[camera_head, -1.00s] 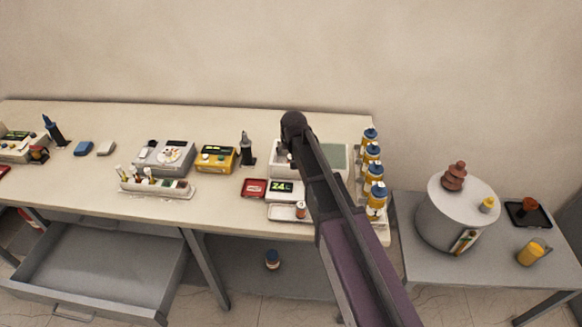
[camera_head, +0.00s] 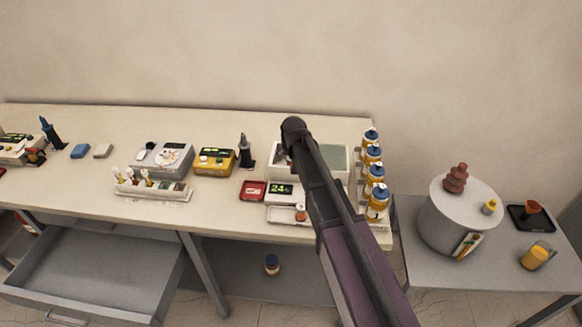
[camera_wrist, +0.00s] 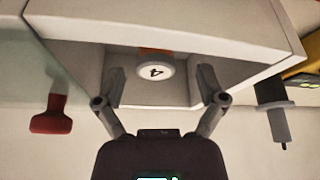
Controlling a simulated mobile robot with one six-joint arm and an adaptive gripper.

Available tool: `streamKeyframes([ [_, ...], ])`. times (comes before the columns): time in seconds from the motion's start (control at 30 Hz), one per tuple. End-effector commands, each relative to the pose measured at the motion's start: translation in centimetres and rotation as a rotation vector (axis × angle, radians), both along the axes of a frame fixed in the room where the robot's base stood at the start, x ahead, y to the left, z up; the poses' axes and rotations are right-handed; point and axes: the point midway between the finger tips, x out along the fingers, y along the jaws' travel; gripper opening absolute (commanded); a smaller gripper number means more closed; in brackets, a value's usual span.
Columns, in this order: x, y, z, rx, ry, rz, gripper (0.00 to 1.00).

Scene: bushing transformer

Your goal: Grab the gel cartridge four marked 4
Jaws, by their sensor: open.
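The gel cartridge marked 4 (camera_wrist: 156,71) shows in the wrist view as a white round cap with a dark 4, upside down in the picture. A strip of orange shows behind the cap. It sits in the recess of a white box (camera_wrist: 220,32). My gripper (camera_wrist: 162,82) is open, with one finger on the left and one on the right of the cap, apart from it. How deep the fingertips reach is hard to tell. In the head view my arm covers the gripper and the cartridge cannot be made out.
A red-handled item (camera_wrist: 51,118) and a grey plunger-like item (camera_wrist: 276,108) flank the box. In the head view, several blue-capped bottles (camera_head: 375,172) stand at the bench's right end. An open drawer (camera_head: 95,270) juts out.

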Motion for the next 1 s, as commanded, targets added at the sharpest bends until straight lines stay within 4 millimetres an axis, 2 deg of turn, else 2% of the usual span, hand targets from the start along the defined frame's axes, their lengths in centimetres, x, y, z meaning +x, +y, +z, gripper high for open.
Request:
streamKeyframes([
  [0.03,0.2,-0.1,-0.8,0.0,0.0,0.0,0.9],
  [0.4,1.2,-0.1,-3.3,0.0,0.0,0.001,0.9],
  [1.0,1.3,0.0,-3.6,0.001,0.0,0.001,0.9],
])
